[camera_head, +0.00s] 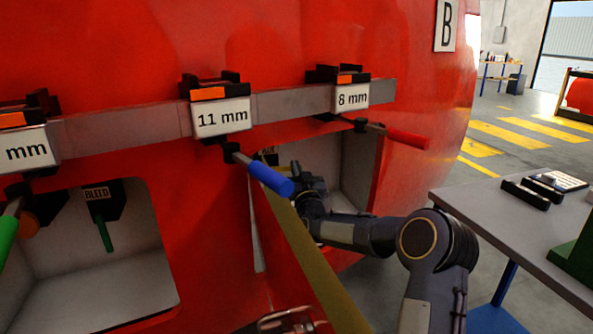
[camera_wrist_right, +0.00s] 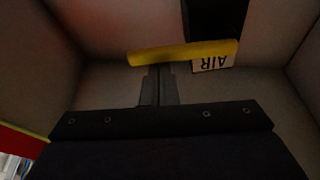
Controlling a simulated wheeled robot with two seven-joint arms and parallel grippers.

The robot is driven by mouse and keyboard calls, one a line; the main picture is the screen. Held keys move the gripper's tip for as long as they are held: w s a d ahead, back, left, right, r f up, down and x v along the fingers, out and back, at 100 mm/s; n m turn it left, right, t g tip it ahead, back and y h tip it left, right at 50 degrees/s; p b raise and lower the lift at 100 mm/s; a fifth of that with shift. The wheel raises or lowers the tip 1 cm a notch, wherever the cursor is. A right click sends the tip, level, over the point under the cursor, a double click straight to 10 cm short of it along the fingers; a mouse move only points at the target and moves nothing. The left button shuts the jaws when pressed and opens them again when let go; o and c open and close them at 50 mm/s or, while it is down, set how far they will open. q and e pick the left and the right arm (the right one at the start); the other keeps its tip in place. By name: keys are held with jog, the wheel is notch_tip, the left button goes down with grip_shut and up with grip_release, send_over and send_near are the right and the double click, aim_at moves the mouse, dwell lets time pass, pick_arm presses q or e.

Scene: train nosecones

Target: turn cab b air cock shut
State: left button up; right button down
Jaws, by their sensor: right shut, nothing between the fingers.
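The air cock's yellow handle (camera_wrist_right: 183,53) lies nearly level across the right wrist view, beside an upside-down AIR label (camera_wrist_right: 212,63). My right gripper (camera_wrist_right: 158,72) is shut and empty, its fingertips at the near side of the handle; I cannot tell if they touch it. In the head view my right gripper (camera_head: 310,186) is inside the right-hand recess (camera_head: 355,165) of the red nosecone (camera_head: 210,165), below the 8 mm sign. A B sign (camera_head: 446,25) is on the nosecone. My left gripper is not in view.
A blue-handled tool (camera_head: 270,180) and a red-handled tool (camera_head: 405,136) stick out from the rack near the recess. An open flap with a yellow edge (camera_head: 310,262) hangs close to my right arm. A grey table (camera_head: 500,225) stands at right.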

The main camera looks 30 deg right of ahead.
jog(key=shift+f+m+b, duration=0.25)
jog(key=shift+m+b, duration=0.15)
jog(key=shift+b, duration=0.05)
jog(key=shift+w+a+f+m+g+h+b, duration=0.1)
jog(key=shift+a+f+m+g+h+b, duration=0.25)
jog(key=shift+f+m+g+h+b, duration=1.15)
jog(key=shift+w+a+f+m+t+y+b, duration=0.15)
jog(key=shift+a+m+t+b, duration=0.45)
jog(key=shift+m, duration=2.05)
jog(key=shift+a+f+m+g+h+b, duration=0.1)
jog(key=shift+f+m+g+h+b, duration=0.7)
jog(key=shift+m+b, duration=0.9)
jog(key=shift+f+m+p, duration=0.1)
jog(key=shift+m+p, duration=0.25)
jog(key=shift+m, duration=0.2)
